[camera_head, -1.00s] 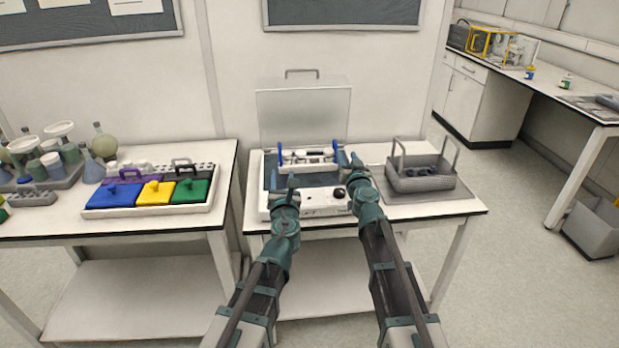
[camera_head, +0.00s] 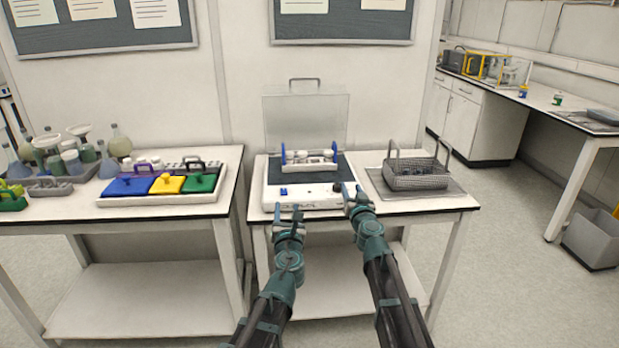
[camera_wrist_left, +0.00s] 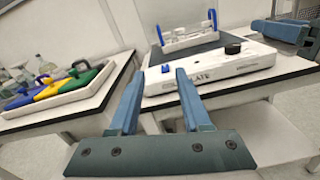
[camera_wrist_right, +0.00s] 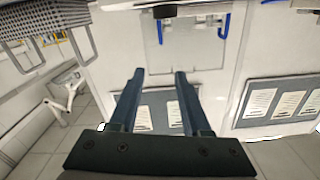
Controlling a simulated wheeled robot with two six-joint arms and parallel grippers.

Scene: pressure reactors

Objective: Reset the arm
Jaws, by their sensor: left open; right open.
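My left gripper (camera_head: 287,214) is open and empty just in front of the white device's front edge. Its spread blue fingers (camera_wrist_left: 155,103) show nothing between them in the left wrist view. My right gripper (camera_head: 352,194) is open at the front right corner of the same device, near its black knob (camera_head: 337,187). Its fingers (camera_wrist_right: 158,100) are also apart and empty in the right wrist view. The white device (camera_head: 305,202) stands on the middle table with its clear lid raised. A white rack with blue handles (camera_head: 308,161) sits in it.
A grey wire basket (camera_head: 415,178) stands on a mat to the device's right. A white tray with blue, yellow and green lids (camera_head: 160,199) is on the left table, near several flasks (camera_head: 88,152). A gap separates the two tables.

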